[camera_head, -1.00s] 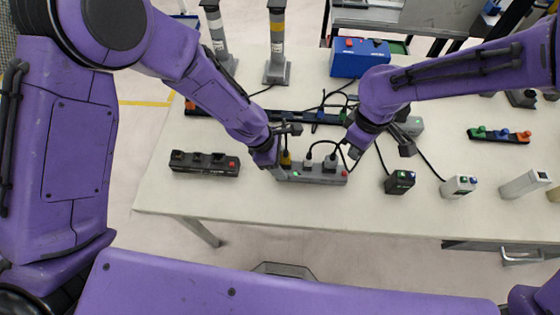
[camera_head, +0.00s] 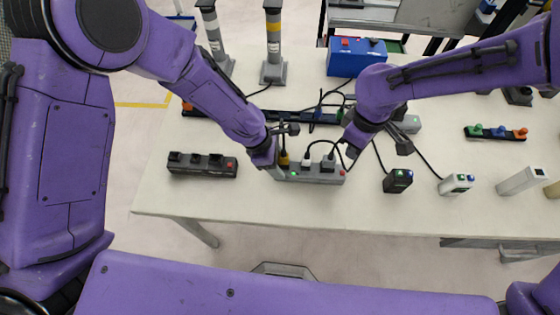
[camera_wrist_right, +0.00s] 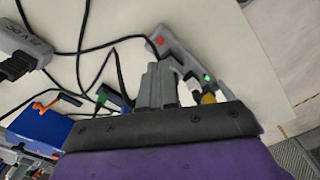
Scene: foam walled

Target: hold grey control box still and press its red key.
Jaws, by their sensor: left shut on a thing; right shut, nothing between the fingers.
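The grey control box (camera_head: 314,174) is a long grey strip lying on the table, with plugs and cables on top. Its red key (camera_head: 341,173) is at the right end and a green light glows at the left end. My left gripper (camera_head: 278,170) is shut on the box's left end. My right gripper (camera_head: 350,160) is shut and empty above and beside the right end, apart from the key as far as I can tell. In the right wrist view the red key (camera_wrist_right: 160,40) shows just beyond the closed fingertips (camera_wrist_right: 155,72); the fingers hide part of the box.
A black strip (camera_head: 202,165) lies to the left. A black box (camera_head: 398,181) and a white box (camera_head: 457,184) stand to the right. A blue box (camera_head: 356,57) and a long dark strip lie behind, with loose cables. The table front is clear.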

